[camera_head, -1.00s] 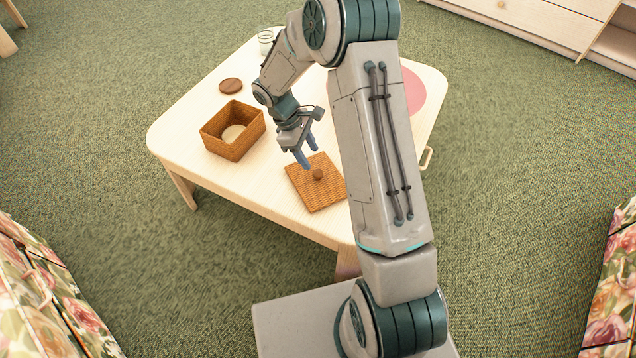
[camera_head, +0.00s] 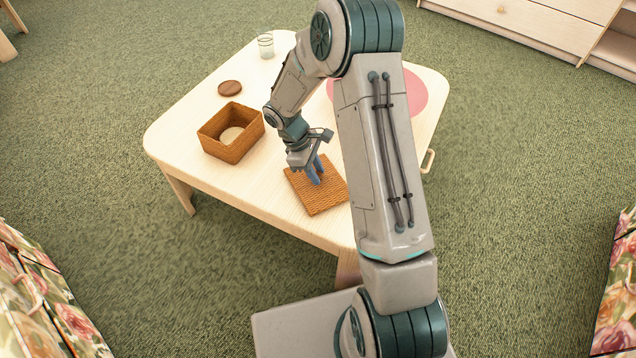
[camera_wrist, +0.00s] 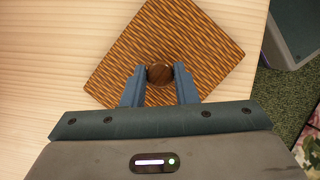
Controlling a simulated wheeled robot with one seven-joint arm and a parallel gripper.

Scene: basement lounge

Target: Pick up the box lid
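The box lid (camera_head: 330,197) is a flat square of orange-brown weave with a round dark knob at its middle. It lies by the table's near edge. It also shows in the wrist view (camera_wrist: 205,40), with the knob (camera_wrist: 159,75) between my fingers. My gripper (camera_head: 317,176) is over the lid with its blue fingers pointing down. In the wrist view my gripper (camera_wrist: 160,78) has one finger on each side of the knob, and both appear to touch it. The lid looks flat on the table. The open woven box (camera_head: 232,147) stands to the left with a pale round thing inside.
The pale wooden table (camera_head: 190,125) also holds a brown round disc (camera_head: 230,88), a clear glass (camera_head: 265,46) and a pink round mat (camera_head: 412,92), partly behind my arm. Floral furniture (camera_head: 40,300) stands at the lower left. Bare tabletop lies between box and lid.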

